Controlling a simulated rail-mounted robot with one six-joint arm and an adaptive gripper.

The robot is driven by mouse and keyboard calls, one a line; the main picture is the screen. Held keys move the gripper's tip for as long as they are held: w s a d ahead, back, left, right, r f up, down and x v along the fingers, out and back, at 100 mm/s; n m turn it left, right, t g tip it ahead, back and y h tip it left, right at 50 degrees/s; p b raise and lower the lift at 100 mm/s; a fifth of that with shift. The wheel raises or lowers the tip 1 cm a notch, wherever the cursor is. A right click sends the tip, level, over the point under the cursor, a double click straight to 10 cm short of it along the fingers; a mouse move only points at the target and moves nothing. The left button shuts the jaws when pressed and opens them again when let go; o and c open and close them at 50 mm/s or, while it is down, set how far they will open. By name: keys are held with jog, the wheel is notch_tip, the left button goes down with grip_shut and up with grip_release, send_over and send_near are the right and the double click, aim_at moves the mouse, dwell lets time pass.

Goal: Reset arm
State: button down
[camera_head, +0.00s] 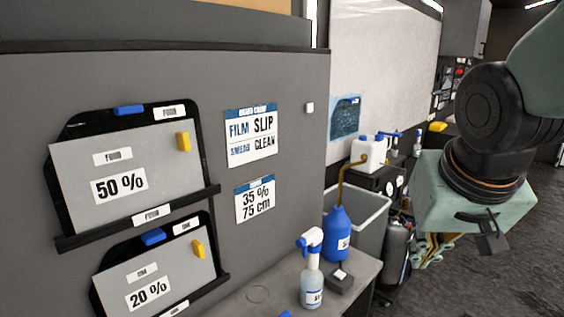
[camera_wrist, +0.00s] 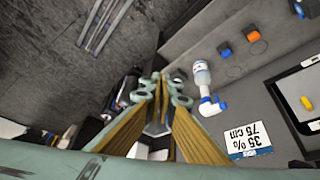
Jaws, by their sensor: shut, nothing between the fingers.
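My arm hangs at the right of the head view, with its pale green wrist housing in front of the room's floor. My gripper (camera_head: 430,257) shows partly below that housing; the rest is hidden behind it. In the wrist view my gripper (camera_wrist: 163,84) points away from the camera, its ribbed tan-and-green fingers together at the tips with nothing held. It is apart from the spray bottle (camera_wrist: 202,76), which appears upside down to its right.
The grey board holds a 50 % panel (camera_head: 123,182), a 20 % panel (camera_head: 152,284) and a 35 % 75 cm card (camera_head: 255,199). The spray bottle (camera_head: 311,272) and blue bottle (camera_head: 337,234) stand on the ledge. A grey bin (camera_head: 371,225) is behind. Floor (camera_head: 500,285) is open at right.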

jog(key=s+a+r+n, duration=0.1)
jog(key=s+a, duration=0.1)
jog(key=s, duration=0.7)
jog(key=s+a+g+y, duration=0.1)
jog(key=s+a, duration=0.1)
jog(key=s, duration=0.7)
jog(key=shift+s+a+r+n+b, duration=0.15)
jog(key=shift+a+r+n+b, duration=0.15)
jog(key=shift+r+n+b, duration=0.1)
dwell(0.5)
